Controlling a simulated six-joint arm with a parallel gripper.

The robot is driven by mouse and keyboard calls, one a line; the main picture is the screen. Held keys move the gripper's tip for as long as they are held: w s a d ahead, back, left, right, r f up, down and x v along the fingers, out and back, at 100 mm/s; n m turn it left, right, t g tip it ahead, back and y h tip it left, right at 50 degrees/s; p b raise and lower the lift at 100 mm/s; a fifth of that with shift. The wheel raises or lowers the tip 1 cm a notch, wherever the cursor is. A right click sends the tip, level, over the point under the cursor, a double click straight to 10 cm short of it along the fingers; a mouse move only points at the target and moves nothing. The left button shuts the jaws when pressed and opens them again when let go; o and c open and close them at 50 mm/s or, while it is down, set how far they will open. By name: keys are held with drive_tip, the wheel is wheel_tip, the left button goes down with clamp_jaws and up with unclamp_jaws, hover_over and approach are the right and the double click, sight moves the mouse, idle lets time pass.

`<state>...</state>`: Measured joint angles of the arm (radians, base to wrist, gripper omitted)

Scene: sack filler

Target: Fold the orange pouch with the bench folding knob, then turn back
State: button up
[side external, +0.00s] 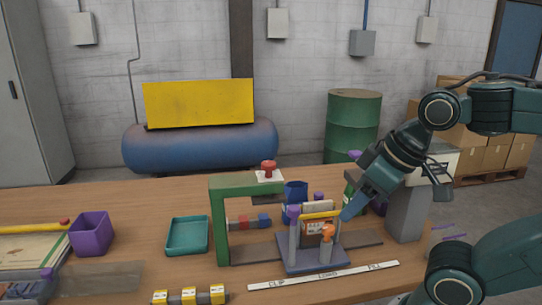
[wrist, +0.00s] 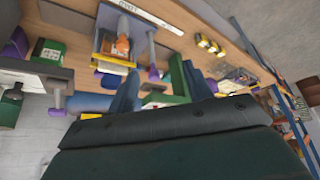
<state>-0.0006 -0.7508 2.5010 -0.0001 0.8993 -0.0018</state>
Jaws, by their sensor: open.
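A blue-grey fixture (side external: 318,262) stands on the bench rail with upright posts. A small pouch with a reddish-orange front (side external: 313,229) stands upright in it under a yellow bar (side external: 320,214). An orange knob (side external: 327,232) tops a short post in front; it also shows in the wrist view (wrist: 123,46). A purple-topped post (side external: 293,213) stands at the left. I cannot tell for sure which knob is the folding knob. My gripper (side external: 349,211) is open, pointing down-left just right of the fixture. Its two blue fingers (wrist: 160,70) show empty in the wrist view.
A green press frame (side external: 219,225) with a red knob (side external: 268,166) stands left of the fixture. A teal tray (side external: 188,235) and purple bin (side external: 91,233) lie farther left. A labelled strip (side external: 323,275) runs in front, with yellow-and-grey blocks (side external: 189,295) nearby. A grey box (side external: 408,213) stands at right.

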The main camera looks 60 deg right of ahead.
drive_tip(key=shift+w, duration=0.1)
drive_tip(key=m+g, duration=0.6)
drive_tip(key=m, duration=0.9)
hover_over(328, 227)
drive_tip(key=shift+f, duration=0.1)
drive_tip(key=shift+f, duration=6.8)
drive_tip(key=c, duration=1)
